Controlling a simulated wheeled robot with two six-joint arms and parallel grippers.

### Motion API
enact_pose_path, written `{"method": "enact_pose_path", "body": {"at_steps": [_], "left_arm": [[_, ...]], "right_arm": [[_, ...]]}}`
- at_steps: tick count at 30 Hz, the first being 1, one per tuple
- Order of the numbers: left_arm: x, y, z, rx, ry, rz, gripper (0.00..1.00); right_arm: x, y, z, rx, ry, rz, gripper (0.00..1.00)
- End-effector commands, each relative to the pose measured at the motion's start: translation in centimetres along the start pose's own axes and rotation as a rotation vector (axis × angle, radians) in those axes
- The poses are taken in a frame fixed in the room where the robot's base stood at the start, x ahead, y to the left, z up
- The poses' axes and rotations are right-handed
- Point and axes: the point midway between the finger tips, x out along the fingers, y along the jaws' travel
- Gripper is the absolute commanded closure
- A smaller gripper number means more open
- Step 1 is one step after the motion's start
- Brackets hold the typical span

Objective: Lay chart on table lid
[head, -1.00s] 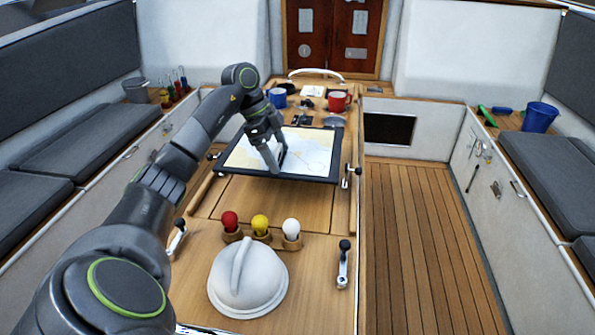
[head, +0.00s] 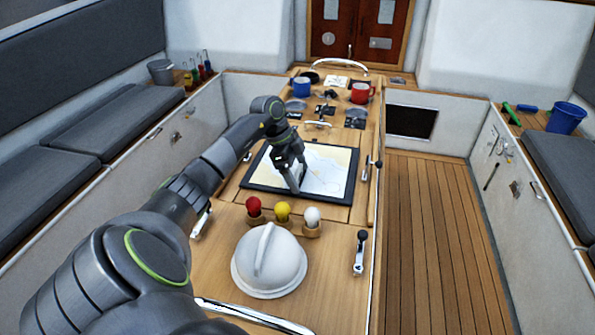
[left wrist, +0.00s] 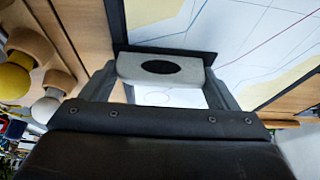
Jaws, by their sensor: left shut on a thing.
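The chart (head: 327,170) is a flat board with a black border and a pale blue and cream map. In the head view it lies level over the wooden table lid (head: 330,212); I cannot tell whether it touches the lid all round. My right gripper is not in view.
Red, yellow and white knobs (head: 283,212) and a white dome (head: 269,260) stand in front of the chart. A winch handle (head: 360,252) is at the right. A blue mug (head: 302,87) and a red mug (head: 361,92) stand behind. The slatted floor (head: 430,240) at right is clear.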

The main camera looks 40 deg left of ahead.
Motion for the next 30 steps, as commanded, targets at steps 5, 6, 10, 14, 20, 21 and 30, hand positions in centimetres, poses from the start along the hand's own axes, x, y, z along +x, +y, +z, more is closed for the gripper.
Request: {"method": "enact_pose_path", "body": {"at_steps": [5,6,10,14,20,21,30], "left_arm": [[0.2,0.0,0.1,0.0,0.0,0.0,0.11],[0.2,0.0,0.1,0.0,0.0,0.0,0.05],[0.2,0.0,0.1,0.0,0.0,0.0,0.0],[0.1,0.0,0.1,0.0,0.0,0.0,0.0],[-1.6,-0.1,0.1,0.001,-0.002,-0.004,0.0],[-2.4,-0.1,0.2,0.001,-0.003,-0.005,0.0],[-8.8,-0.1,0.1,0.001,-0.001,-0.004,0.0]], "right_arm": [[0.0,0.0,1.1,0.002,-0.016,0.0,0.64],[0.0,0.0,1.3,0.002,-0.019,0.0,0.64],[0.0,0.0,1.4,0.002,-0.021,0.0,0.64],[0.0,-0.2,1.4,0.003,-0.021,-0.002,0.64],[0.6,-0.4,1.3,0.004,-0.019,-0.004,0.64],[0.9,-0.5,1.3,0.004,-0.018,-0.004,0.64],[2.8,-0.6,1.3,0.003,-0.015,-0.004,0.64]]}}
